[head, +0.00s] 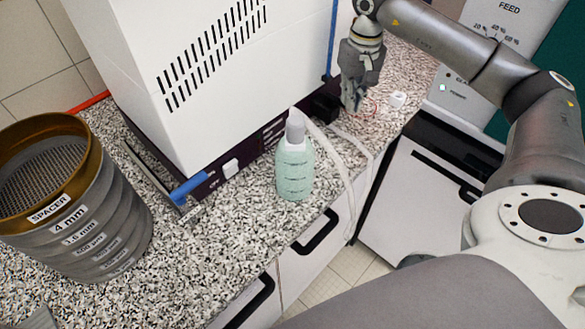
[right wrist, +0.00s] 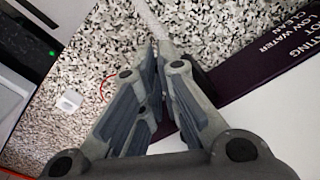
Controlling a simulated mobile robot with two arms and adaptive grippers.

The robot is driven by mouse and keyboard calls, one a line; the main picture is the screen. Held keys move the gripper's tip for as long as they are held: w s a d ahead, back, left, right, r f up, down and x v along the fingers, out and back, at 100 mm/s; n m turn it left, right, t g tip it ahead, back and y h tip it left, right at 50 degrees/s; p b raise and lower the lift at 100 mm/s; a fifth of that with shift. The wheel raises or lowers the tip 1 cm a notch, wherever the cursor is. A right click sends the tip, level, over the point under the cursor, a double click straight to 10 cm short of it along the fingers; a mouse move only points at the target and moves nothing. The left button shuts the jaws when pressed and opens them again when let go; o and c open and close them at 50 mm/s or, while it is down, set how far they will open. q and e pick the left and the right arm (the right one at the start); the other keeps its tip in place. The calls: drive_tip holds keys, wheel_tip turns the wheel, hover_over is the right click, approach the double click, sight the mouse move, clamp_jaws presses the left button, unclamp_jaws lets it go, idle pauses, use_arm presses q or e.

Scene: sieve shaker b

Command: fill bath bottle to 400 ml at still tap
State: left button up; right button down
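The bath bottle (head: 295,172), pale green with a grey top, stands upright on the speckled counter near its front edge. No gripper touches it. The still (head: 190,60) is the large white vented housing behind it, and its dark panel with lettering shows in the right wrist view (right wrist: 262,60). I cannot clearly make out its tap. My right gripper (head: 351,106) points down beside the still's far corner, beyond the bottle. In the right wrist view its fingers (right wrist: 158,55) are together; a pale hose (right wrist: 152,22) runs by the tips, and I see nothing clearly held. My left gripper is out of view.
A sieve stack (head: 85,215) stands on the counter at left. A blue handle (head: 188,188) juts out from the still's base. The pale hose (head: 352,190) hangs over the counter's front edge. A small white block (head: 398,99) lies right of my right gripper.

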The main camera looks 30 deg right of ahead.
wheel_tip(320, 180, up, 5)
drive_tip(key=p, duration=0.5)
drive_tip(key=shift+s+r, duration=0.15)
